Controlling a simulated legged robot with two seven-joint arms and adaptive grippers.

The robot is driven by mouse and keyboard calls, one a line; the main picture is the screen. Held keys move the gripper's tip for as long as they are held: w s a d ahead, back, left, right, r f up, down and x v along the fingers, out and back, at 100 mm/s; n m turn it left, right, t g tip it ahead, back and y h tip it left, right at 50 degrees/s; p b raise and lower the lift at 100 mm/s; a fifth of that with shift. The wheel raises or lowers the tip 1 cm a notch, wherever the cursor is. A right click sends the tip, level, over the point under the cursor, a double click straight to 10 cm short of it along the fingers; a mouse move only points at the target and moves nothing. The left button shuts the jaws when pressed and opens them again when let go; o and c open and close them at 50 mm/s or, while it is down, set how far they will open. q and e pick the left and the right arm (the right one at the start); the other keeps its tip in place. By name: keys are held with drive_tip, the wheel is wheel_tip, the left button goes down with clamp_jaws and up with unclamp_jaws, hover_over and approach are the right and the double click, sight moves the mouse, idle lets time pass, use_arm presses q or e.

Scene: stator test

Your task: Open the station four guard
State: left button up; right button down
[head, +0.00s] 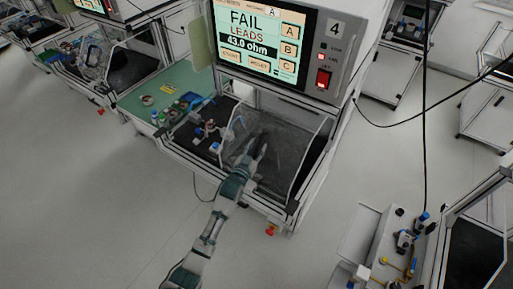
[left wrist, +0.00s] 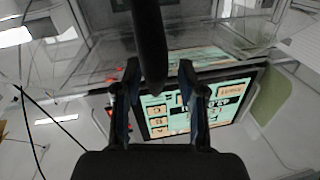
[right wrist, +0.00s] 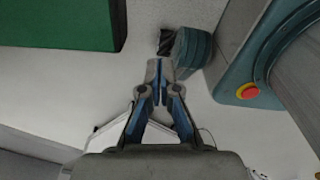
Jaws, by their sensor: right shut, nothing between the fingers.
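Station four carries the number plate 4 (head: 334,28) and a lit screen (head: 262,35) reading FAIL, LEADS, 43.0 ohm. Its guard (head: 300,158) is a clear, framed cover below the screen, over the dark work bay; I cannot tell its exact angle. My left gripper (head: 258,150) is at the front of the guard. In the left wrist view, the left gripper's fingers (left wrist: 159,72) are apart. A dark rounded bar (left wrist: 149,40) reaches down between them, with gaps visible at its sides. My right gripper (right wrist: 157,75) is shut and empty, away from the guard.
A small fixture with parts (head: 208,132) stands in the bay's left side. A green bench top (head: 150,97) adjoins on the left. Another bench with parts (head: 400,245) stands lower right. Open floor (head: 110,190) lies left.

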use_arm(q)
drive_tip(key=shift+s, duration=0.25)
drive_tip(key=v, duration=1.1)
drive_tip(key=shift+s+a, duration=0.15)
drive_tip(key=shift+a, duration=0.25)
drive_tip(key=shift+d+f, duration=0.1)
drive_tip(key=shift+d, duration=0.15)
